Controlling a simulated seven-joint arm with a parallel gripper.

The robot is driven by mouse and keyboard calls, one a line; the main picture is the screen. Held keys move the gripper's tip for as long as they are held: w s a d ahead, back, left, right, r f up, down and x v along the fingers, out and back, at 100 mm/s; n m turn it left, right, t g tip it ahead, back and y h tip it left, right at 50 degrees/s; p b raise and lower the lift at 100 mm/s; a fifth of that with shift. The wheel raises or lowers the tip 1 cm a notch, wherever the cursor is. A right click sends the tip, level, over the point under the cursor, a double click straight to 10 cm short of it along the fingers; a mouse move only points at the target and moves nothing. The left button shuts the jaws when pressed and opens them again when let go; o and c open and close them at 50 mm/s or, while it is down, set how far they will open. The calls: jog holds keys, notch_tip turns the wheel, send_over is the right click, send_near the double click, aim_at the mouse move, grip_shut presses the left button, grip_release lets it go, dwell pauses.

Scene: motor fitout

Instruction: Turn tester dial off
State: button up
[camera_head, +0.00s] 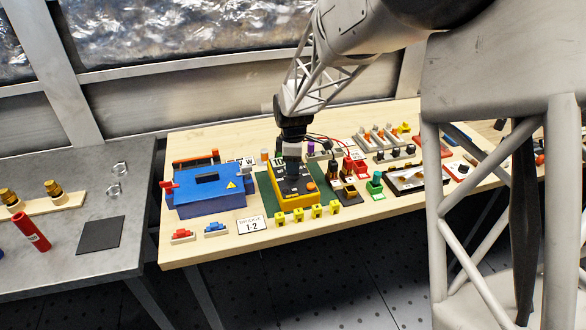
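The tester (301,200) is a yellow and black box on a green mat (267,192), near the middle of the wooden table. A small orange part (310,187) shows on its dark face. My gripper (291,180) reaches down from above onto the tester's face. Its dark fingers cover the middle of that face, so the dial is hidden behind them. I cannot tell whether the fingers touch the dial or how far apart they are.
A blue box with a warning label (205,200) stands left of the tester. Several small yellow clips (300,214) line its front. Red and green terminals (374,185) with cables stand close on the right. A grey table (75,180) is at the left.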

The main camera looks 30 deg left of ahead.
jog(key=shift+f, duration=1.05)
grip_shut()
